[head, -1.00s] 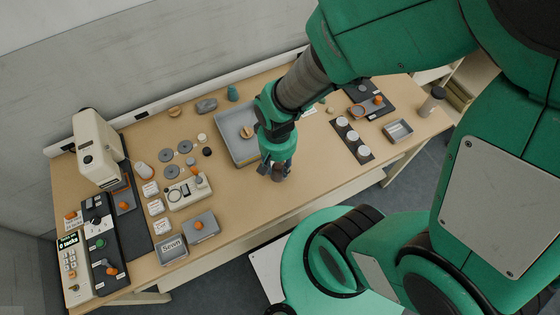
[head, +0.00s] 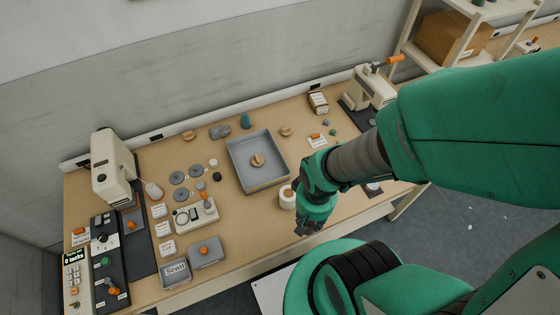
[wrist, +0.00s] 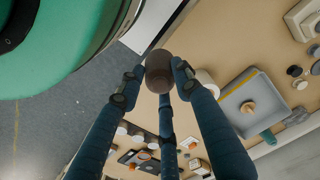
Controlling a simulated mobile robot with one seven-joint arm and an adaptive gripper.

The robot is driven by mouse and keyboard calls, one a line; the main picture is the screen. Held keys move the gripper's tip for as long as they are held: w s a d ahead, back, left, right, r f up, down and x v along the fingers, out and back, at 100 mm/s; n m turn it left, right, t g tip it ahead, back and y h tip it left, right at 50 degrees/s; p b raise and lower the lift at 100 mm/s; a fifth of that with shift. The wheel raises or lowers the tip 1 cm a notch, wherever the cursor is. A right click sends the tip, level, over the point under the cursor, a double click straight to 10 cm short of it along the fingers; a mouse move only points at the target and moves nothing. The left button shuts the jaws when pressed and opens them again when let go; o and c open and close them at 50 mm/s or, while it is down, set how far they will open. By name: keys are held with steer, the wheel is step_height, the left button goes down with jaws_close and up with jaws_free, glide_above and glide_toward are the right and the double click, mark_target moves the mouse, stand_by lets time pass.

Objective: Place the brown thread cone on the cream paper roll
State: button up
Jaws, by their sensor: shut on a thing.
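The brown thread cone (wrist: 158,74) is held between the fingertips of my gripper (wrist: 158,68) in the wrist view. Only its round end and upper side show there. In the head view my gripper (head: 308,226) hangs over the table's front edge area, and its fingers hide the cone. The cream paper roll (head: 287,196) stands upright on the table, just left of and behind my gripper; my wrist partly covers it. In the wrist view the pale roll (wrist: 205,82) shows beside the right finger, partly hidden. The cone appears apart from it.
A grey tray (head: 266,187) with a round wooden piece (head: 257,160) stands behind the roll. A control box (head: 195,214) and grey bins (head: 206,252) are to the left. A cream press (head: 372,88) stands at the back right. Bare tabletop lies left of the roll.

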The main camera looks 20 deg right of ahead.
steer(key=w+f+b, duration=0.1)
steer(key=w, duration=1.5)
steer(key=shift+d+f, duration=0.2)
steer(key=shift+d, duration=0.15)
steer(key=shift+f+b, duration=0.5)
steer(key=shift+f, duration=1.3)
steer(key=shift+f, duration=0.1)
steer(key=o, duration=1.2)
step_height(320, 180, up, 12)
steer(key=shift+r+p, duration=0.15)
steer(key=shift+p, duration=0.8)
